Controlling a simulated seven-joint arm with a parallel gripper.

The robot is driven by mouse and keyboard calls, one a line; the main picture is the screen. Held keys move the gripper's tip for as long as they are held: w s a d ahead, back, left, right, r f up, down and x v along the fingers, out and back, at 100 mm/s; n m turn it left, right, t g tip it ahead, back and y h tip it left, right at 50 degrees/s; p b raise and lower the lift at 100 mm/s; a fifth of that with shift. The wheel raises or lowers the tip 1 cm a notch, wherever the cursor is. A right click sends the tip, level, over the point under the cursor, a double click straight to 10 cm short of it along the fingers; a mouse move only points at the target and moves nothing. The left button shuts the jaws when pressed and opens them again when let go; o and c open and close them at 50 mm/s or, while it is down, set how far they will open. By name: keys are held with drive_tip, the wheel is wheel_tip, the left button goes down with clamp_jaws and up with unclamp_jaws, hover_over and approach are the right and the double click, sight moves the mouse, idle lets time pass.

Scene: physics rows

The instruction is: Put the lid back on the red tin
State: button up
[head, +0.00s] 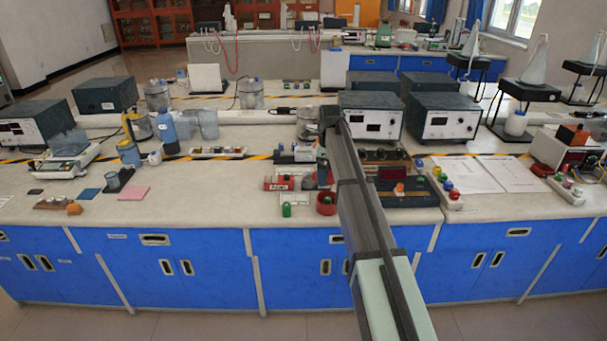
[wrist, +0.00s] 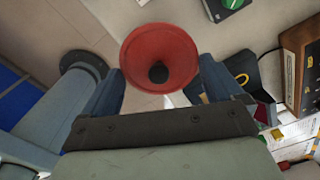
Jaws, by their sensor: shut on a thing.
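My gripper (wrist: 160,75) is shut on the red lid (wrist: 158,45), a round red piece with a dark round spot at its middle. The lid sits between the two fingertips in the wrist view, its rim overlapping the view of the bench edge and the floor. In the head view the red tin (head: 326,205) stands near the bench's front edge, with a dark top that looks open. My arm comes in from the lower right, and the wrist hangs behind the tin; the fingers and lid are hard to make out there.
A red labelled cylinder (head: 278,183) and a small green piece (head: 287,210) are left of the tin. A dark meter box (head: 405,193) stands close on its right. White-labelled power supplies (head: 372,120) are behind. The bench front left of the green piece is fairly clear.

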sight(330, 199)
drive_tip(key=shift+s+d+r, duration=0.15)
drive_tip(key=shift+s+d, duration=0.35)
drive_tip(key=shift+d, duration=0.2)
drive_tip(key=shift+s+a+n, duration=0.1)
drive_tip(key=shift+s+n, duration=0.2)
drive_tip(key=shift+n, duration=0.6)
drive_tip(key=shift+s+n, duration=0.1)
drive_tip(key=shift+n, duration=0.8)
drive_tip(key=shift+f, duration=3.3)
drive_tip(key=shift+f, duration=0.15)
drive_tip(key=o, duration=0.7)
drive_tip(key=shift+c, duration=0.2)
